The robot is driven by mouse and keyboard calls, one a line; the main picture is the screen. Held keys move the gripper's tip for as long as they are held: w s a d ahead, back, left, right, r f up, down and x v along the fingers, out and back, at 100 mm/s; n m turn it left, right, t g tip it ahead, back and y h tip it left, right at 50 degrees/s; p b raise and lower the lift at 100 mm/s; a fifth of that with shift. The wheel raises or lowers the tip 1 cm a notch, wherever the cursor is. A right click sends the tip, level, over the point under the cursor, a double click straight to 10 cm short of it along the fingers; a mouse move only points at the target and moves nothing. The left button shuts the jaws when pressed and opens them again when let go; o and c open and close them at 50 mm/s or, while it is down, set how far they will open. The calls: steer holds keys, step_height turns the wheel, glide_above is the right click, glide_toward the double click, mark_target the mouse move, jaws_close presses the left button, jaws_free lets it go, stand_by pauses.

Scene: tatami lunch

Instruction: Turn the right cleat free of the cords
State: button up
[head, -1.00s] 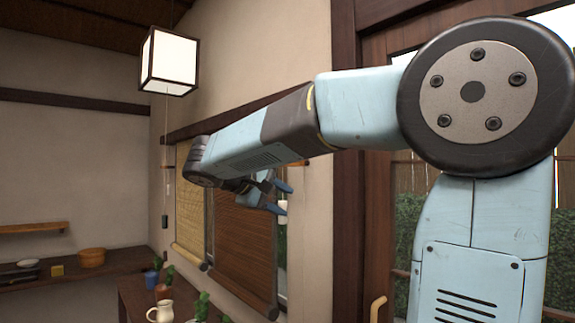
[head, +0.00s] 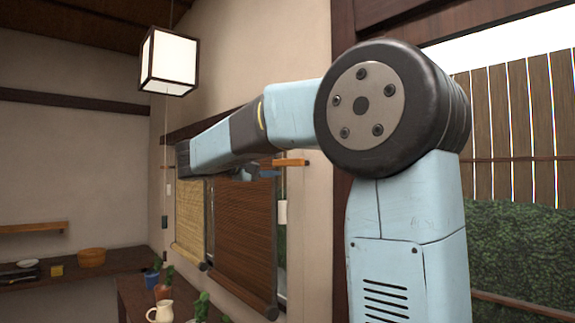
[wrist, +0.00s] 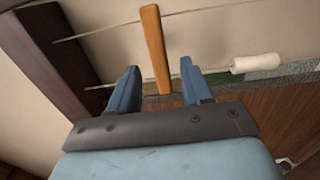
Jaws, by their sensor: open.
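The right cleat is an orange wooden bar (wrist: 155,48) in the wrist view, standing between the two fingers of my gripper (wrist: 159,74). My gripper is open, with a gap on both sides of the bar. Thin pale cords (wrist: 100,29) run across the wall on both sides of the bar; I cannot tell how they pass around it. In the head view the cleat (head: 291,162) juts out sideways beside the window's upper right, and my gripper (head: 262,173) is largely hidden by my arm.
A white cylinder (wrist: 256,63) lies along the lower cord's line; a dark post (wrist: 62,60) stands to the left. The brown blind (head: 243,245) and tan blind (head: 189,225) hang at the window. A lantern (head: 168,62) hangs above.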

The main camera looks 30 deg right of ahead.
mark_target(285, 164)
steer(key=shift+x, duration=2.95)
steer(key=shift+c, duration=0.4)
steer(key=shift+f, duration=0.1)
jaws_close()
